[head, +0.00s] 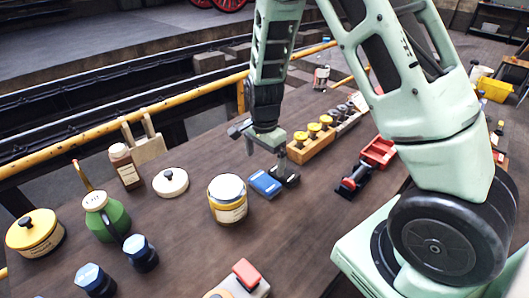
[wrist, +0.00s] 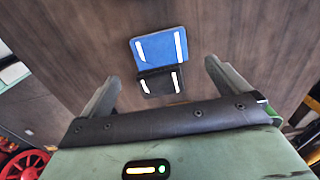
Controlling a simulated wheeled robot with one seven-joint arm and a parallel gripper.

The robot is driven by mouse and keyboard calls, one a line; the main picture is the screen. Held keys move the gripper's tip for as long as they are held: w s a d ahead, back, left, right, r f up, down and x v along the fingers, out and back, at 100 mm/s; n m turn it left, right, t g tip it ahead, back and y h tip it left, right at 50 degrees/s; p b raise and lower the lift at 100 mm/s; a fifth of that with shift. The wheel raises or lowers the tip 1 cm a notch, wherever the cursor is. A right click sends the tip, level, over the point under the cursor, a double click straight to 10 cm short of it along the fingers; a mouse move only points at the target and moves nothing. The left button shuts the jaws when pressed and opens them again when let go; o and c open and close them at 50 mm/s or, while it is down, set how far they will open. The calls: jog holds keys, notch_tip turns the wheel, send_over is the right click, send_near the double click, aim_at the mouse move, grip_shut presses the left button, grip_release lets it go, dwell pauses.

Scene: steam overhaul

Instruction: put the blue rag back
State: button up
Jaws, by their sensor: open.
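The blue rag (head: 265,183) appears as a flat, folded blue rectangle with white strips, lying on the brown workbench. A similar black folded piece (head: 288,175) lies right against it; I cannot tell if they overlap. My gripper (head: 264,157) is above the black piece and close to the blue one, pointing down. In the wrist view the jaws are apart and empty. There the blue rag (wrist: 160,46) lies ahead of the fingertips, and the black piece (wrist: 161,82) lies between the fingers, below them.
A yellow-banded jar (head: 228,203) stands left of the rag. A wooden block with several brass-topped pieces (head: 311,147) stands behind right. A red and black tool (head: 354,180) and a red tray (head: 378,152) lie to the right.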

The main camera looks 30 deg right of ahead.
jog(key=s+a+r+n+y, duration=0.1)
jog(key=s+a+r+n, duration=0.85)
jog(key=a, duration=0.45)
jog(key=s+a+r+n, duration=0.2)
jog(key=s+n, duration=0.5)
jog(key=s+a+r+n, duration=0.3)
jog(key=s+n, duration=0.4)
jog(key=s, duration=0.1)
jog(key=shift+s, duration=0.15)
jog(key=shift+f+b, duration=0.65)
jog(key=shift+b, duration=0.25)
